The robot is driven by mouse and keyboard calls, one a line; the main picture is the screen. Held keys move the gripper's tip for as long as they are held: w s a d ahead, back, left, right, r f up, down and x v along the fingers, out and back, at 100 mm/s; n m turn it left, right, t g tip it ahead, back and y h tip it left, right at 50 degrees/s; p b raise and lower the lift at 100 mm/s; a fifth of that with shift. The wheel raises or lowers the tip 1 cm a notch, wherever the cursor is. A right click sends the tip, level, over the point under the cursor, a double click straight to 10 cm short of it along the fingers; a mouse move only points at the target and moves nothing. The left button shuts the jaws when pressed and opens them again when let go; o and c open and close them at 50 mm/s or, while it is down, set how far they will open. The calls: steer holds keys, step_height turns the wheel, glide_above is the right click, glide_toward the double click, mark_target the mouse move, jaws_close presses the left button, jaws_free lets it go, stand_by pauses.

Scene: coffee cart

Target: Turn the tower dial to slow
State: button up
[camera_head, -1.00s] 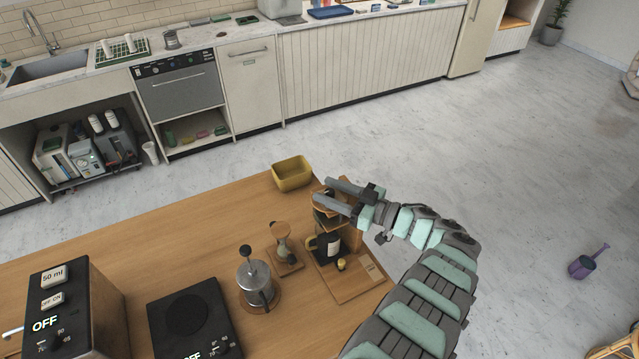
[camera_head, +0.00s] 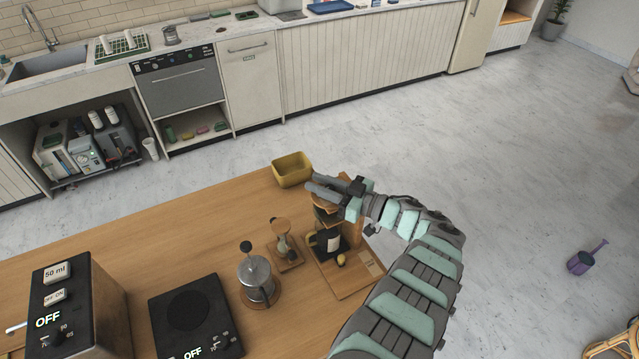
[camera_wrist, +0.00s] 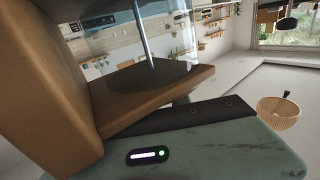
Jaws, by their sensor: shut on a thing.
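The wooden drip tower (camera_head: 352,240) stands on a wooden base near the far right corner of the counter, with a dark bottle (camera_head: 328,240) inside its frame. My gripper (camera_head: 311,187) is at the tower's upper part, its two fingers close together and pointing left. It is shut on a part of the tower; my fingers and the frame hide which part. I cannot make out the dial or its setting. The wrist view shows the tower's brown wooden post and shelf (camera_wrist: 150,100) close up, with a dark round piece and a thin shiny rod above the shelf.
A yellow bin (camera_head: 292,170) sits just behind and left of the tower. An hourglass-shaped brewer (camera_head: 284,245) and a French press (camera_head: 257,280) stand to its left. A black scale (camera_head: 195,315) and a dark machine (camera_head: 75,305) are farther left.

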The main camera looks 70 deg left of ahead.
jaws_close()
